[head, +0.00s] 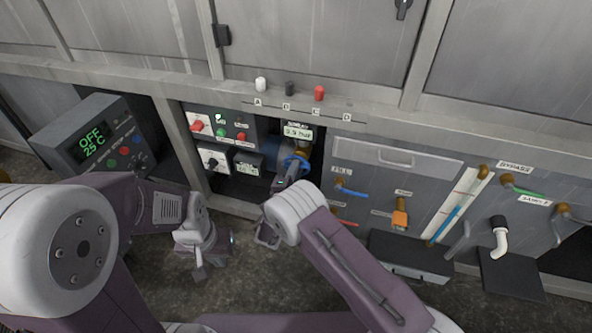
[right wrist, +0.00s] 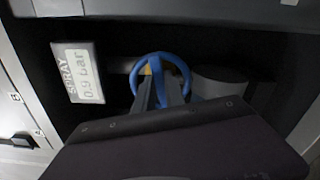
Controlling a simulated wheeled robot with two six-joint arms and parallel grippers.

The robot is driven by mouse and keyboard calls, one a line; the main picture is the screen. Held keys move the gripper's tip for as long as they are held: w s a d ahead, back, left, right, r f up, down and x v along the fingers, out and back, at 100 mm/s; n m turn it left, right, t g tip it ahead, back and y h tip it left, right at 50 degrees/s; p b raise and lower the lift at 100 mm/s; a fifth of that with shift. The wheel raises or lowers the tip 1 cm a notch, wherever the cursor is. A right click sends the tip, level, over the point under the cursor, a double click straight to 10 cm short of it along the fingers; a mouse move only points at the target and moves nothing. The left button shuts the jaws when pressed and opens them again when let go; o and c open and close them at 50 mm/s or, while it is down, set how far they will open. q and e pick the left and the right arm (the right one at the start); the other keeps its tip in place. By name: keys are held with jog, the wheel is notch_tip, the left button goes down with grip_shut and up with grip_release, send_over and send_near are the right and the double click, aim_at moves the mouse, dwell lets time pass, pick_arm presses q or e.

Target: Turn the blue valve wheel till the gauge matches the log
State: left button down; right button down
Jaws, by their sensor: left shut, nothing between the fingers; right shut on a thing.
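The blue valve wheel (head: 304,162) sits inside an open bay in the cabinet front. It also shows in the right wrist view (right wrist: 184,72). My right gripper (right wrist: 158,90) reaches into the bay and is shut on the wheel; its fingers overlap the lower middle of the rim. It also shows in the head view (head: 285,178). The gauge, a tag marked SPRAY, reads 0.9 bar in the right wrist view (right wrist: 84,75); it hangs above the wheel in the head view (head: 298,131). My left gripper (head: 199,268) is shut and empty, low over the floor. I cannot make out a log.
A control box (head: 92,140) reading OFF 25 C stands at the left. Switch panels (head: 217,128) are left of the wheel. White, black and red knobs (head: 319,93) stand on the ledge above. A grey tray (head: 410,258) and a white spout (head: 500,235) jut out at the right.

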jog(key=shift+f+m, duration=0.1)
jog(key=shift+m, duration=0.5)
jog(key=c, duration=1.4)
grip_release()
jog(key=shift+s, duration=0.1)
jog(key=p+v, duration=0.4)
jog(key=v, duration=0.5)
